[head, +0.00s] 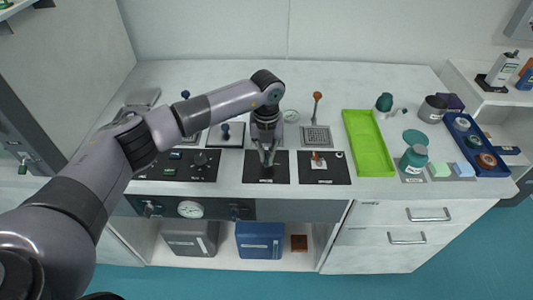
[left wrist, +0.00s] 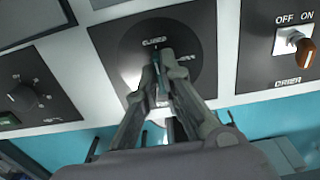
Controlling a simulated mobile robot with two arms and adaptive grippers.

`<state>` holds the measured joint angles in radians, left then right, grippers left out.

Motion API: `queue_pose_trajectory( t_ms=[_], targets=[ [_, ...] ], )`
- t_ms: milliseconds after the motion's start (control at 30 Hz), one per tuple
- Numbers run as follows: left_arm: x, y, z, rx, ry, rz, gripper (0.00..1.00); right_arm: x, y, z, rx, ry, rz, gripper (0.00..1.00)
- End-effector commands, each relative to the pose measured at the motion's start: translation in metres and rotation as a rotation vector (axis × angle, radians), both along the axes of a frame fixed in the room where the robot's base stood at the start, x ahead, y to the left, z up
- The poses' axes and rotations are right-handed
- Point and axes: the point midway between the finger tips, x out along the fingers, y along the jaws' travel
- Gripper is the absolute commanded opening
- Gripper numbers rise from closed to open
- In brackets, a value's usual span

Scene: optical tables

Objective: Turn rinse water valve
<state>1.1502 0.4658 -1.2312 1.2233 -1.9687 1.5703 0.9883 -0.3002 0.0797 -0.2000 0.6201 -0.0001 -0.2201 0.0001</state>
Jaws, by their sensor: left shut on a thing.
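The rinse water valve sits on a black square panel (head: 281,177) at the middle of the worktop, below my left gripper (head: 267,162). In the left wrist view the panel has a round dial plate (left wrist: 190,30), with a label that seems to read "CLOSED" above the handle and a blurred label to its right. My left gripper (left wrist: 160,62) is shut on the narrow valve handle (left wrist: 157,75), which points toward the upper label. The fingers hide most of the handle and its base. My right gripper is not in view.
Right of the valve is a panel with an orange-handled OFF/ON switch (left wrist: 300,44). Left is a black knob panel (head: 175,166). A green tray (head: 367,143), a teal bottle (head: 413,158) and a blue tray (head: 484,140) stand farther right. An orange-topped lever (head: 317,97) rises behind.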

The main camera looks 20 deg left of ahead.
Motion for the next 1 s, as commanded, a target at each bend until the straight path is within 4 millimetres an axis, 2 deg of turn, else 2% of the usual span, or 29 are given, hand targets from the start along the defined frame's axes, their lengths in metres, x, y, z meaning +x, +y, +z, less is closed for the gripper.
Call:
queue_pose_trajectory(
  t_ms=[333,667,867,1000],
  targets=[
    [0.000,0.000,0.000,-0.001,-0.001,0.002,0.27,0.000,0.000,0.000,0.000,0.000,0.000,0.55],
    [0.001,0.000,0.003,-0.001,-0.001,0.000,0.27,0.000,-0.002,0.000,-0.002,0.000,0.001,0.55],
    [0.001,0.000,0.032,0.000,-0.004,-0.001,0.27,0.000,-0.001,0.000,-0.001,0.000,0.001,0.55],
    [0.001,0.000,0.064,0.000,-0.006,0.000,0.27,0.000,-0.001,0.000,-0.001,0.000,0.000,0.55]
  ],
)
